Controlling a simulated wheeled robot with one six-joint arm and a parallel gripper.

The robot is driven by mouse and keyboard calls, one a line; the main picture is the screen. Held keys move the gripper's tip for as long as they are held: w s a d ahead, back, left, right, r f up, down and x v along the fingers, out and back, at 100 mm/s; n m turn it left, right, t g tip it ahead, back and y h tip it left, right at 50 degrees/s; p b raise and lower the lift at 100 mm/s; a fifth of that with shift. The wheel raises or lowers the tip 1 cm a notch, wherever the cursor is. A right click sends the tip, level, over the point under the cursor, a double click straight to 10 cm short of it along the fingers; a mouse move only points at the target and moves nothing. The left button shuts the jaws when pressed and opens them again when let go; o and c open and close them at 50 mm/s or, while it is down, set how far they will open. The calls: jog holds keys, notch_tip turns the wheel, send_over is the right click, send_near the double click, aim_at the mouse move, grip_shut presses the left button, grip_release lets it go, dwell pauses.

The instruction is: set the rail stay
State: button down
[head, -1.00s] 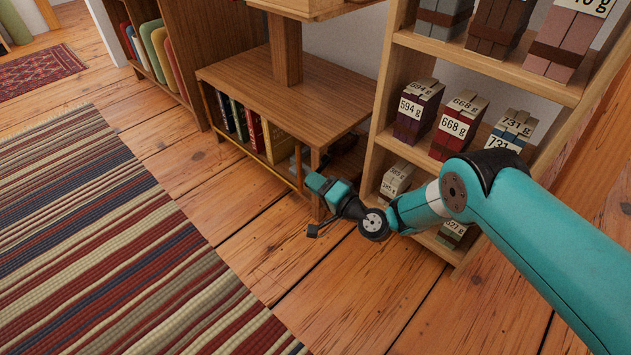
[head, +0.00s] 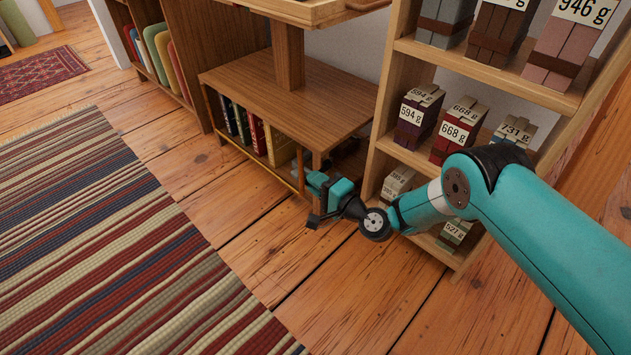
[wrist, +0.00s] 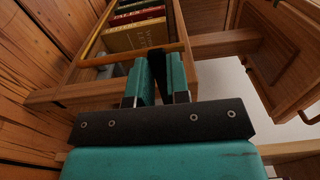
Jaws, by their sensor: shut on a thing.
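The low bookcase (head: 250,85) has a thin orange rail (head: 256,164) along the lower front of its book bay, and a thin orange upright rod (head: 301,172) at the right end of the bay. The rod also crosses the wrist view (wrist: 112,59) beside a yellow book. My gripper (head: 309,178) is low at this right corner. In the wrist view its teal fingers (wrist: 157,75) are shut on a small dark piece (wrist: 157,58), which lies in front of the rod. I cannot tell whether it is joined to the rod. The head view hides the fingertips' contact.
Several books (head: 240,125) stand in the bay. A shelf unit (head: 385,130) with labelled weight blocks (head: 458,132) stands close on the right. A striped rug (head: 100,230) lies at left. The plank floor (head: 270,245) in front is clear.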

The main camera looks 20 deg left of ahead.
jog(key=shift+d+f, duration=0.1)
jog(key=shift+f, duration=0.05)
jog(key=c, duration=1.1)
grip_release()
jog(key=shift+w, duration=0.1)
jog(key=shift+p+v, duration=8.7)
jog(key=shift+p, duration=1.3)
